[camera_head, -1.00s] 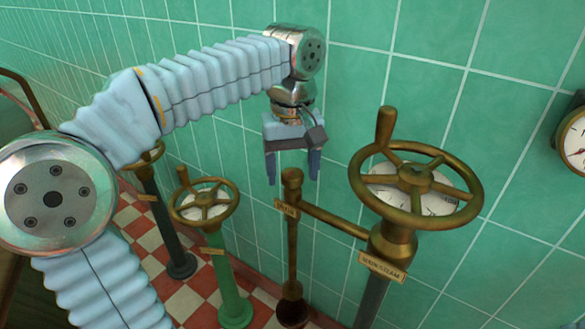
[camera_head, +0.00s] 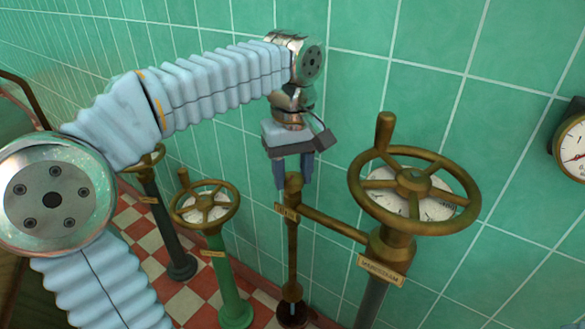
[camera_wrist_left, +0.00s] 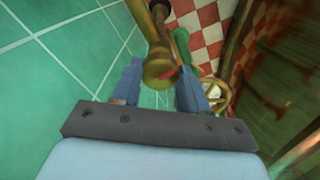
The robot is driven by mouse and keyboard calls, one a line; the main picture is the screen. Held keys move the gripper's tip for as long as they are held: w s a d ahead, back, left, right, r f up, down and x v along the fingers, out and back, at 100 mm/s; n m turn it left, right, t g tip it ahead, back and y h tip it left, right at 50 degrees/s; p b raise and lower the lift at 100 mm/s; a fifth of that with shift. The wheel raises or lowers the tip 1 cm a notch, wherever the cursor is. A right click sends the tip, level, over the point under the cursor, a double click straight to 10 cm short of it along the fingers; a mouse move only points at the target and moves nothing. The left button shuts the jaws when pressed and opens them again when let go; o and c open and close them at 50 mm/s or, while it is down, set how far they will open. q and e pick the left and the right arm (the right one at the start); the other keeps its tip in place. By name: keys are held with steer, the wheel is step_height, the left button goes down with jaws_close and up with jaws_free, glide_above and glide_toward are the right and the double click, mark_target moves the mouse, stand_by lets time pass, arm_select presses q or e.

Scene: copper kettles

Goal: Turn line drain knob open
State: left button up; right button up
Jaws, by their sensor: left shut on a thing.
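The line drain knob (camera_head: 293,181) is the brass, rounded top of a thin upright brass pipe with a small name plate whose text is too blurred to read. My left gripper (camera_head: 294,186) points down over it from above, with one blue finger on each side, shut on the knob. In the left wrist view the knob (camera_wrist_left: 160,66) shows between the two fingers (camera_wrist_left: 160,78), with a red patch on it. The fingers hide part of the knob in the head view. My right gripper is not in view.
A large brass handwheel (camera_head: 413,181) with a dial under it stands close to the right, joined to the drain pipe by a slanting branch. A smaller handwheel (camera_head: 205,201) on a green post (camera_head: 230,290) stands left. The green tiled wall (camera_head: 500,130) is close behind; a gauge (camera_head: 575,145) hangs right.

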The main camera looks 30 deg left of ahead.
mark_target(293, 176)
arm_select(q)
steer(key=n+p, duration=0.1)
steer(key=n, duration=0.2)
steer(key=shift+r+n, duration=0.1)
steer(key=shift+n, duration=0.2)
steer(key=n+p, duration=0.1)
steer(key=n, duration=0.3)
steer(key=shift+n+p, duration=0.3)
steer(key=shift+p, duration=0.1)
steer(key=n, duration=0.3)
steer(key=shift+n, duration=0.3)
steer(key=n, duration=0.4)
steer(key=shift+n, duration=0.3)
steer(key=o, duration=1.1)
steer(key=shift+c, duration=0.2)
step_height(293, 176, up, 14)
steer(key=shift+f, duration=0.2)
